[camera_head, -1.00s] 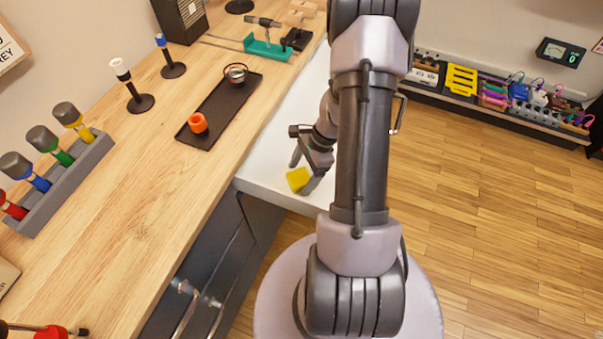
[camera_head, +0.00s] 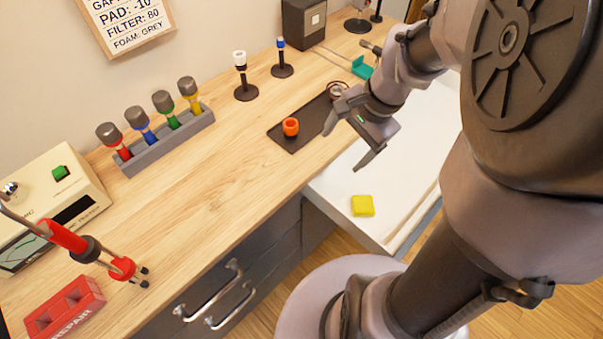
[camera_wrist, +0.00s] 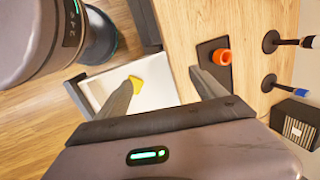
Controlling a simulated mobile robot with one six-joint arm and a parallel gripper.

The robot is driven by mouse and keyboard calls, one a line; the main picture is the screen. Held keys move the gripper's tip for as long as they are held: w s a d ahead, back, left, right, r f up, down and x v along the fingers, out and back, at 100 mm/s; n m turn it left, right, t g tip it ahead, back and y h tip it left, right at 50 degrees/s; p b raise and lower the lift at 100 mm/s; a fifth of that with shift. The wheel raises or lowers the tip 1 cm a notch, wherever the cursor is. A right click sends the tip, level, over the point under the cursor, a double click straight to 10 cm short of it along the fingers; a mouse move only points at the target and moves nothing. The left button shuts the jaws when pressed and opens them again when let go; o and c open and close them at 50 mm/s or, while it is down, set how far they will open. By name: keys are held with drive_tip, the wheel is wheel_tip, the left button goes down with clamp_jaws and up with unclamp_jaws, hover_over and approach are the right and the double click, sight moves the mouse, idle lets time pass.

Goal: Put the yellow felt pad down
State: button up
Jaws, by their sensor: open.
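The yellow felt pad (camera_head: 362,206) lies flat on the white surface (camera_head: 345,185) beside the wooden bench, near that surface's front edge. It also shows in the wrist view (camera_wrist: 135,81), close to one fingertip in the picture. My gripper (camera_head: 348,145) is open and empty. It hangs above and behind the pad, apart from it, between the dark tray and the white surface. In the wrist view, the two fingers (camera_wrist: 165,88) are spread with nothing between them.
A dark tray (camera_head: 285,137) with an orange ring-shaped piece (camera_head: 290,127) lies on the wooden bench. A grey rack (camera_head: 165,142) holds several coloured-neck tools. A red holder (camera_head: 66,306) and a cream meter box (camera_head: 50,205) stand at left. The bench middle is clear.

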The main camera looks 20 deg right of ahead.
drive_tip(key=s+a+r+n+t+b, duration=0.1)
drive_tip(key=s+a+r+n, duration=0.3)
drive_tip(key=a, duration=0.3)
drive_tip(key=s+a+r+n+t+b, duration=0.1)
drive_tip(key=s+a+r+n, duration=0.3)
drive_tip(key=a, duration=0.4)
drive_tip(key=shift+s+n+t, duration=0.7)
drive_tip(key=shift+s+n, duration=0.2)
